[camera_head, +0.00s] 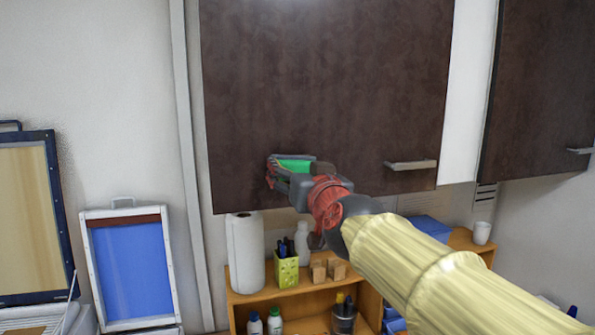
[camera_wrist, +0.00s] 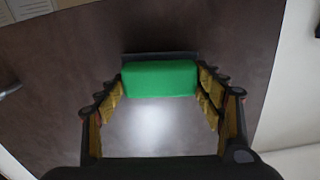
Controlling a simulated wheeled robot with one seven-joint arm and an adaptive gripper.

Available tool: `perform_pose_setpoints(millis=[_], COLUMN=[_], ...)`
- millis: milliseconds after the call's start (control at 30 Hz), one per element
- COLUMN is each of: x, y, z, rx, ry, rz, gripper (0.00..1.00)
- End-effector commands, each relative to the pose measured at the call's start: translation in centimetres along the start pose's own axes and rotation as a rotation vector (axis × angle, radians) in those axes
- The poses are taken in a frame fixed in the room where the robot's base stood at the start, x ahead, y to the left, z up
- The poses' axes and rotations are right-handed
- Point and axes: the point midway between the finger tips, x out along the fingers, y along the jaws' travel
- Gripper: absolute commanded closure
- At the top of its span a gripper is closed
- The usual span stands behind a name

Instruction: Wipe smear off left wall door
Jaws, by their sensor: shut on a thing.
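The left wall door (camera_head: 320,80) is a dark brown panel with a grey handle (camera_head: 410,165) near its lower right. My gripper (camera_head: 288,170) is at the lower left of this door and shut on a green block-like wiping thing (camera_head: 294,166). In the wrist view the green thing (camera_wrist: 160,79) lies between the two fingers, with a dark edge along its far side against or close to the door (camera_wrist: 230,40). I cannot tell if it touches the door. No smear can be made out; a pale glow shows on the door between the fingers.
A second dark door (camera_head: 540,90) hangs at the right. Below is a wooden shelf (camera_head: 290,302) with a paper roll (camera_head: 245,252), a pen holder (camera_head: 286,270), bottles and a white cup (camera_head: 482,232). A blue framed screen (camera_head: 132,268) stands at the left.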

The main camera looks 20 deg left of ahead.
Motion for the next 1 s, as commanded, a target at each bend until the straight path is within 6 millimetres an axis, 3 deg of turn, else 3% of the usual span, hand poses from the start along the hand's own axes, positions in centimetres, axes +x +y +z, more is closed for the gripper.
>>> perform_pose_setpoints(millis=[767, 1000], x=[1.3, 1.3], y=[0.0, 0.8], z=[-0.1, 0.1], rx=[0.0, 0.0], ry=[0.001, 0.003], rz=[0.0, 0.001], gripper=[0.53, 0.53])
